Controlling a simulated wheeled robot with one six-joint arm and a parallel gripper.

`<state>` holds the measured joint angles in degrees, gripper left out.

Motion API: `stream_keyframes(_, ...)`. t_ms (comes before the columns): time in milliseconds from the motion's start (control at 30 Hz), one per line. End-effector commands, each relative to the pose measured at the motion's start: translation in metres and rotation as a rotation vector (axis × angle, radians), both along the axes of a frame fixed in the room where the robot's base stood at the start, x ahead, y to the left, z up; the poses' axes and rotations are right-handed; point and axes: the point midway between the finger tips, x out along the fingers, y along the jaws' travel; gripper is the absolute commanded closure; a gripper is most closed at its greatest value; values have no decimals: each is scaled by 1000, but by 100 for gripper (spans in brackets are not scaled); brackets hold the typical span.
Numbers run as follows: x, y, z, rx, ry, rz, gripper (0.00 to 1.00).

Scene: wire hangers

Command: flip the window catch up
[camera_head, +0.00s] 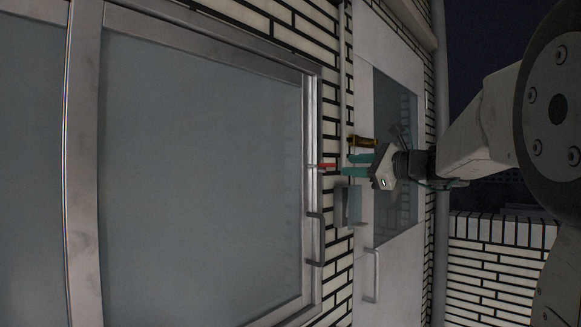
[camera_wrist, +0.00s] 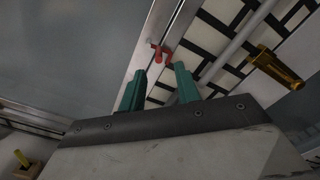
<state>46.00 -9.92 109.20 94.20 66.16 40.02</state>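The red window catch (camera_head: 327,166) is a small piece on the window frame's edge, beside the brick wall. In the wrist view the red catch (camera_wrist: 161,54) looks bent and lies just beyond the fingertips, between their lines. My gripper (camera_head: 344,165) has two teal fingers pointing at the catch. In the wrist view my gripper (camera_wrist: 159,70) is open, with an empty gap between the fingers. The catch looks apart from both fingers, though the head view is too small to show contact clearly. The window's grey frame (camera_head: 312,130) holds a dull glass pane.
A gold-coloured fitting (camera_head: 362,142) is close beside the fingers; it also shows in the wrist view (camera_wrist: 275,66). A grey box (camera_head: 348,204) is on the wall near the gripper. A window handle (camera_head: 319,238) and a white door (camera_head: 385,262) with a handle are nearby.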

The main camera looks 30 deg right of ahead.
Motion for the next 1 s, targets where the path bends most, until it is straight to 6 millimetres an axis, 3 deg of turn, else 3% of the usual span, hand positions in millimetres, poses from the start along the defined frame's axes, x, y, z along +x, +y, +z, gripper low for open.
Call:
stream_keyframes(400,58,23,0,-1,0,5,67)
stream_keyframes(800,68,26,0,-2,0,2,67)
stream_keyframes(833,68,26,0,-2,0,2,70)
stream_keyframes(933,68,26,0,-2,0,2,98)
stream_keyframes(1000,68,26,0,-2,0,2,100)
